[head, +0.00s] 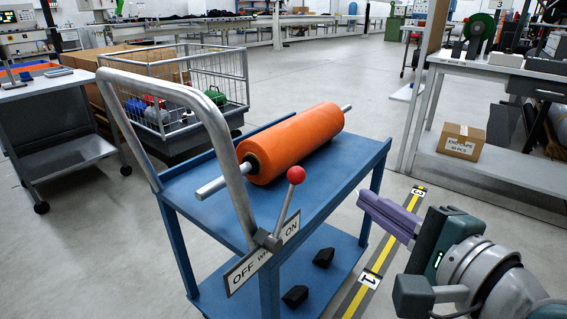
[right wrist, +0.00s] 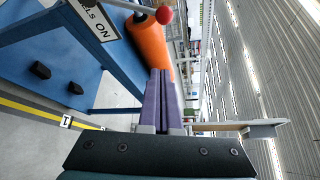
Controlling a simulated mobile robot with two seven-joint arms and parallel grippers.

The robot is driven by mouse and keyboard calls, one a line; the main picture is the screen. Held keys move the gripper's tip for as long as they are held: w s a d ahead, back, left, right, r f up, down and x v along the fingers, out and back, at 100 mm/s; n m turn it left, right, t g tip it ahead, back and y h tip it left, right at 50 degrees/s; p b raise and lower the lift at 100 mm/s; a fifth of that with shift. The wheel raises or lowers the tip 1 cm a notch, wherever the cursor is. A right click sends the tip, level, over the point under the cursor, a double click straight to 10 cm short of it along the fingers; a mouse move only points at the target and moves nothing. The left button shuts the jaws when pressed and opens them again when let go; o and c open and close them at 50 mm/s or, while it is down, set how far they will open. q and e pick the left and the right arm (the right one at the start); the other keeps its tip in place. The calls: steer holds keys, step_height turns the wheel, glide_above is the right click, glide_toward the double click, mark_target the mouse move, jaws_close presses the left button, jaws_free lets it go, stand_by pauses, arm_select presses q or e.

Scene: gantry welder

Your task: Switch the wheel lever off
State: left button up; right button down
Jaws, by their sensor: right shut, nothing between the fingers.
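The wheel lever (head: 285,207) is a grey rod with a red ball knob, mounted at the corner of the blue cart (head: 218,212). It stands up and leans right, toward the ON side of the OFF/ON label plate (head: 262,254). In the right wrist view the red knob (right wrist: 164,15) shows at the top, beyond the fingers. My right gripper (head: 364,204) is shut and empty, with purple fingers, to the right of the lever and apart from it. It also shows in the right wrist view (right wrist: 160,75). My left gripper is out of view.
An orange roll (head: 300,143) on a metal bar lies on the cart's top. The cart's bent handle (head: 225,150) rises left of the lever. A wire cage (head: 190,75) stands behind, a workbench (head: 480,68) at right. Open floor lies around the yellow line.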

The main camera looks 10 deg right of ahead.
mark_target(286, 204)
steer(key=b+x, duration=0.4)
steer(key=x, duration=0.6)
steer(key=s+a+p, duration=0.1)
steer(key=s+a+r+p, duration=0.1)
steer(key=a, duration=0.1)
steer(key=shift+a+r, duration=0.15)
steer(key=shift+s, duration=0.1)
steer(key=shift+s+a+r, duration=0.15)
steer(key=shift+a+r, duration=0.05)
steer(key=shift+a, duration=0.05)
